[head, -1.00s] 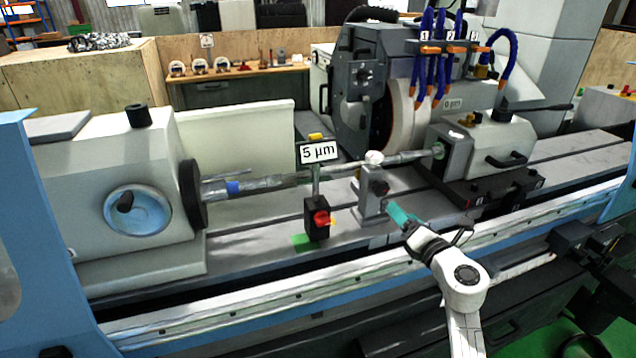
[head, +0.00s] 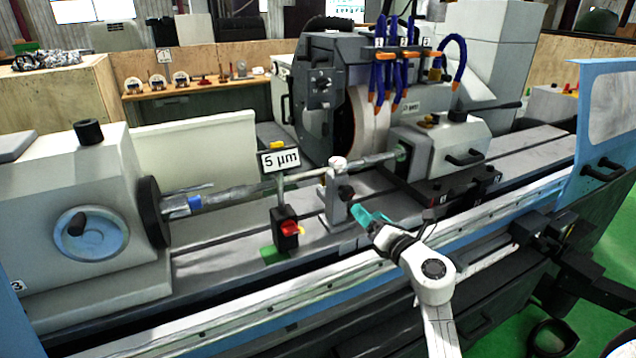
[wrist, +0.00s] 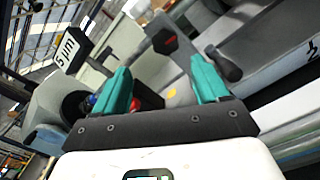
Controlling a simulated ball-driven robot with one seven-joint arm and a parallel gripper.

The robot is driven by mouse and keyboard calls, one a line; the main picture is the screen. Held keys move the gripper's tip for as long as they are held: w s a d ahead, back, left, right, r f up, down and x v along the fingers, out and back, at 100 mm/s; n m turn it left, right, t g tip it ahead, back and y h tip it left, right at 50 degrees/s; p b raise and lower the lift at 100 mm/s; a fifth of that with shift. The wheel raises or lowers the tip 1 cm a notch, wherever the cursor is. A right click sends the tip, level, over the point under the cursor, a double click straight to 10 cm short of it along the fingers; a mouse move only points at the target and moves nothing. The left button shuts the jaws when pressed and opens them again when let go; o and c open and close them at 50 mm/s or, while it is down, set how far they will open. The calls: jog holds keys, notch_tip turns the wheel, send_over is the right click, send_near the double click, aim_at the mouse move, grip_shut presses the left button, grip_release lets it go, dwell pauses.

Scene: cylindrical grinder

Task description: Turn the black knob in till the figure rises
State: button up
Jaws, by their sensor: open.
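The black knob (head: 346,192) sits on the front of a grey upright bracket (head: 334,204), beside the long workpiece shaft. In the wrist view my gripper (wrist: 162,70) is open, with nothing between the fingers. Two dark parts show ahead there; I cannot tell which is the knob.
A black box with a red knob (head: 290,229) is at the foot of the display post. The grinding wheel housing (head: 330,80) and blue hoses stand behind. The headstock (head: 85,180) is at left. A pale rail (head: 250,310) runs along the front.

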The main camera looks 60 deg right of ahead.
aim_at(348, 193)
jog(key=w+d+n+b, duration=0.1)
jog(key=w+n+b, duration=0.1)
jog(key=b, duration=0.2)
jog(key=w+d+n+b, duration=0.2)
jog(key=w+n+b, duration=0.1)
jog(key=b, duration=0.1)
jog(key=w+d+n+b, duration=0.2)
jog(key=w+b, duration=0.1)
jog(key=b, duration=0.1)
jog(key=shift+w+d+f+n, duration=0.15)
jog(key=shift+d+n, duration=0.1)
jog(key=shift+n, duration=0.15)
jog(key=c, duration=1.1)
jog(key=shift+p, duration=0.3)
